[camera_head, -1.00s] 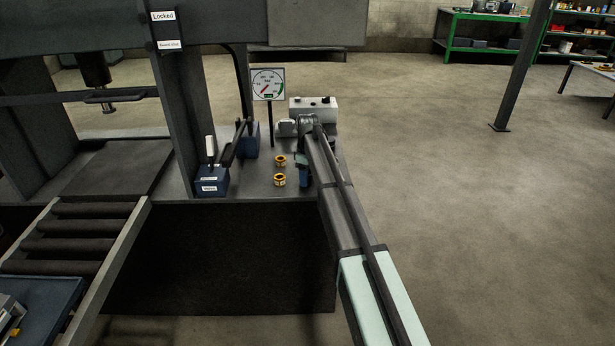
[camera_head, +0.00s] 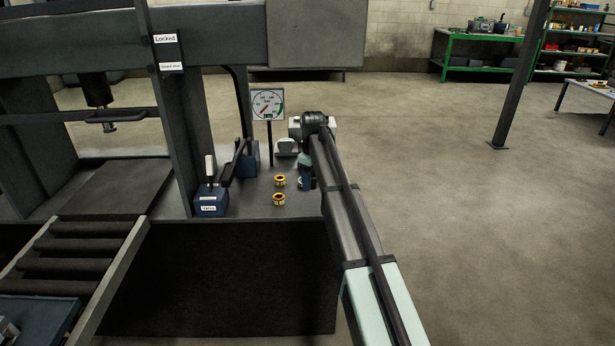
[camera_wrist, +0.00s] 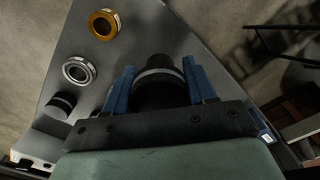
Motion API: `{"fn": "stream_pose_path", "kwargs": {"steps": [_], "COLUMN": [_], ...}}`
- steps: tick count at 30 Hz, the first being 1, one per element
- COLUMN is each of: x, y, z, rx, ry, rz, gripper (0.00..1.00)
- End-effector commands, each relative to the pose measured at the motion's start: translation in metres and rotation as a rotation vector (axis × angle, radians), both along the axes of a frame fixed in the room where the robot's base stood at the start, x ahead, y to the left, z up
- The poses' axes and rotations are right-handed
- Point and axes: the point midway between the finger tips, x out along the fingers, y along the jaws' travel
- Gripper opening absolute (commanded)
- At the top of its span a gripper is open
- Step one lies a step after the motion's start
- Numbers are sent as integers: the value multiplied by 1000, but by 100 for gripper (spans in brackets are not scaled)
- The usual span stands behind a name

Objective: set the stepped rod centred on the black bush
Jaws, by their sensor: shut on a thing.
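My gripper (camera_wrist: 159,88) is shut on a dark round part with a pale band, seen almost end-on between the blue fingers; I take it for the stepped rod (camera_wrist: 158,65). Its lower end is hidden. In the wrist view a small black round piece (camera_wrist: 61,102) stands at the left, apart from the held part; it may be the black bush, but I cannot be sure. In the head view my arm mostly hides the gripper and rod; only a little blue shows beside the arm.
A blue valve box (camera_head: 211,200), a gauge (camera_head: 267,104) and a pale box (camera_head: 294,130) are close by. The bench's front edge is near.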

Motion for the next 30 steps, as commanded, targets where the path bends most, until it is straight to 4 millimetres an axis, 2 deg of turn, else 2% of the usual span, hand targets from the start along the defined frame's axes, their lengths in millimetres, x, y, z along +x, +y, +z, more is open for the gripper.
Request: {"fn": "stream_pose_path", "kwargs": {"steps": [1,10,14,17,21,30], "x": [-19,-105,-140,-165,-197,-220], "y": [-8,-42,-50,-48,-30,40], "z": [-4,-27,-36,-41,-46,-43], "rx": [0,2,3,3,3,1], "ry": [0,-5,-5,-4,-2,0], "rz": [-59,-477,-617,-692,-741,-669], "gripper": [25,25,25,25,25,25]}}
